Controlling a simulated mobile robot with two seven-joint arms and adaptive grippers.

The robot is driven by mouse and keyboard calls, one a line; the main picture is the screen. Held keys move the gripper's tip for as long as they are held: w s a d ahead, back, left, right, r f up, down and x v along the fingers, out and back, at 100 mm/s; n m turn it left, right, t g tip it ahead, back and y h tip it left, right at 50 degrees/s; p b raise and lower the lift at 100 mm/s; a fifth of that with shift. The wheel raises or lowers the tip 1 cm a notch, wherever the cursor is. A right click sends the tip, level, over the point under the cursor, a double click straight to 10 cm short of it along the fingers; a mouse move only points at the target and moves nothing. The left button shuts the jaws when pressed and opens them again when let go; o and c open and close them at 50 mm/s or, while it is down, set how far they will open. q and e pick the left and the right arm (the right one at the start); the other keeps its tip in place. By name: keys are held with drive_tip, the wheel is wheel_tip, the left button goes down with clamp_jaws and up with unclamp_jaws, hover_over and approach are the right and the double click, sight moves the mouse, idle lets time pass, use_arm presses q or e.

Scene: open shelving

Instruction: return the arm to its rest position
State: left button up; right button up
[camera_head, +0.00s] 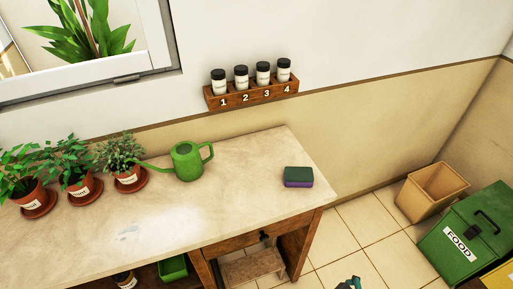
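A small dark and teal part of what looks like my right gripper (349,284) shows at the bottom edge, right of the table and over the tiled floor. Most of it is cut off by the frame, so I cannot tell whether it is open or shut. Nothing is visibly held in it. My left gripper and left arm are not in view.
The table (230,215) holds several potted plants (75,180), a green watering can (187,162) and a green-purple sponge (298,178). A wall rack (255,95) holds several jars. A tan bin (432,190) and green FOOD bin (470,235) stand right.

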drive_tip(key=s+f+g, duration=0.1)
drive_tip(key=s+f, duration=0.2)
drive_tip(key=f, duration=2.2)
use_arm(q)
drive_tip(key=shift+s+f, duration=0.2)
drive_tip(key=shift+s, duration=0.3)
use_arm(e)
drive_tip(key=s+d+f+g, duration=0.1)
drive_tip(key=s+d+f, duration=0.1)
drive_tip(key=s+f, duration=1)
drive_tip(key=s, duration=0.2)
drive_tip(key=shift+s+d+f+n+g, duration=0.2)
drive_tip(key=shift+s+d+n+g, duration=0.05)
drive_tip(key=shift+s+n+g, duration=0.1)
